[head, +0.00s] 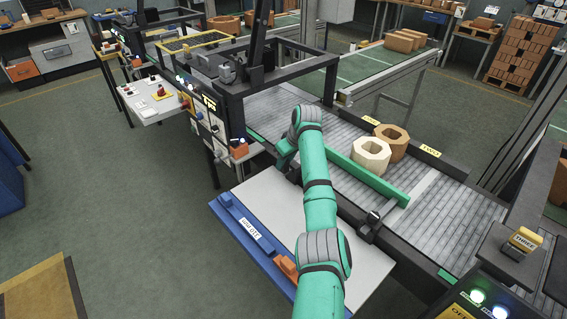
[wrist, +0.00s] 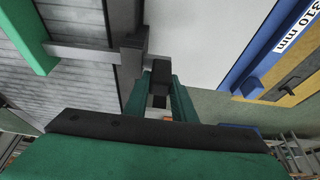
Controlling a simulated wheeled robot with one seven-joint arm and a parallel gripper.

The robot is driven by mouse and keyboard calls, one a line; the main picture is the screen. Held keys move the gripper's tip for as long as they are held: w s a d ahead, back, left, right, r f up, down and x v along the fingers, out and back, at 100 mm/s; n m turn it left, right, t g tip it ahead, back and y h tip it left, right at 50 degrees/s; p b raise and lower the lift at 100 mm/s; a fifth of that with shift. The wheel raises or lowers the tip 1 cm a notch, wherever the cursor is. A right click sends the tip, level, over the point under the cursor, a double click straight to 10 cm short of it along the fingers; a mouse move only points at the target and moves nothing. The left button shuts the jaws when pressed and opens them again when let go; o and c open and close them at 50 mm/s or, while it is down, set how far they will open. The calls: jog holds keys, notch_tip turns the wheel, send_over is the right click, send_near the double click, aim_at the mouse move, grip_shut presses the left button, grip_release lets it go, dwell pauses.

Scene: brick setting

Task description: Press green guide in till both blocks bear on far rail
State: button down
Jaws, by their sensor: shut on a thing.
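The green guide (head: 368,175) lies along the near side of the grey slatted conveyor (head: 455,225). The cream block (head: 371,156) stands just beyond it, and the tan block (head: 391,140) stands behind and beside the cream one. The tan block is near the dark far rail (head: 443,163); I cannot tell whether they touch. In the wrist view my gripper (wrist: 160,77) is shut on a dark handle (wrist: 160,73) at a bracket. A grey rod (wrist: 82,53) runs from the bracket to the guide (wrist: 28,36). My arm hides most of my gripper in the head view.
A black clamp (head: 370,228) sits on the near rail. A pale table (head: 262,205) with a blue bar (head: 247,236) and an orange piece (head: 286,267) adjoins the conveyor. A dark frame (head: 285,75) rises over the belt at the back. The belt right of the guide is clear.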

jog(key=c, duration=1.5)
grip_release()
jog(key=shift+w+d, duration=0.1)
jog(key=shift+r, duration=0.1)
jog(key=v, duration=1)
jog(key=shift+d+r, duration=0.15)
jog(key=shift+r, duration=0.2)
jog(key=shift+f, duration=0.1)
